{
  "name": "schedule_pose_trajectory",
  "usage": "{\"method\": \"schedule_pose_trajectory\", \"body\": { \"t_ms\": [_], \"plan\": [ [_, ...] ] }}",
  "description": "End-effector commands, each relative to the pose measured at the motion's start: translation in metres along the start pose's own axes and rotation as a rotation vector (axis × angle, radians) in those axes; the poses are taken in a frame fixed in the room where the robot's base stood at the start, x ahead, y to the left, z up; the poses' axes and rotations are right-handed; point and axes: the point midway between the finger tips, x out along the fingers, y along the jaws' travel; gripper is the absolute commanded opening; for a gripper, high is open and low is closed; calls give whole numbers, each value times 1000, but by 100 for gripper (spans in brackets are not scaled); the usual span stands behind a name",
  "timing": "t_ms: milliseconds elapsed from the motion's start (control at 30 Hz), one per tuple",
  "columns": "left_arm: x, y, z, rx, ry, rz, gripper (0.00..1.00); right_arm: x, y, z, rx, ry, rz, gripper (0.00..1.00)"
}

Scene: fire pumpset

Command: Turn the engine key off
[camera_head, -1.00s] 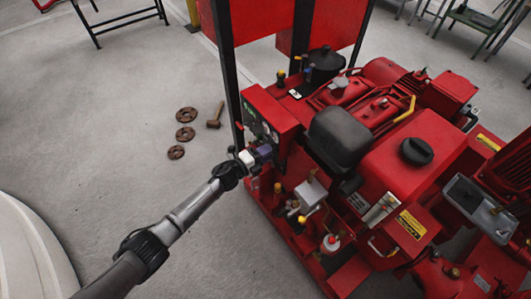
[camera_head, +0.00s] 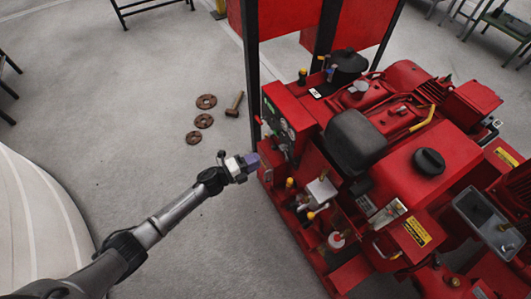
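The red pumpset (camera_head: 385,165) fills the right half of the head view. Its control panel (camera_head: 277,124) is on the left side of the red box and faces left; gauges and small fittings show on it at a steep slant. I cannot make out the engine key or its position. My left gripper (camera_head: 249,162) is just left of the panel's lower part, with its purplish fingertips pointing at it. A small gap seems to lie between fingertips and panel. The fingers look close together, but whether they are open or shut is unclear. My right gripper is not in view.
Rusty discs (camera_head: 204,121) and a mallet (camera_head: 235,104) lie on the floor left of the pumpset. A dark upright post (camera_head: 252,75) stands beside the panel. The grey floor (camera_head: 110,130) around my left arm is clear.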

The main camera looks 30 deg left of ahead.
Motion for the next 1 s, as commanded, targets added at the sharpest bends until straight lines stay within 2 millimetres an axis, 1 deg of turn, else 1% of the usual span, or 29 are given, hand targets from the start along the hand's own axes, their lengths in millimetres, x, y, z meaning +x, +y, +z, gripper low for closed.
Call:
{"method": "schedule_pose_trajectory", "body": {
  "t_ms": [33,100,300,900,1000],
  "plan": [
    [-7,0,0,-1,-1,2,33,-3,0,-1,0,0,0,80],
    [-14,0,0,-1,-1,2,33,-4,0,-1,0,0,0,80],
    [-24,0,0,-1,0,-1,33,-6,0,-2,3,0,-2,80],
    [-25,0,0,-2,0,0,33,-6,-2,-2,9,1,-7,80],
    [-25,1,1,-32,-4,2,33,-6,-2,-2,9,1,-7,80]
  ]
}}
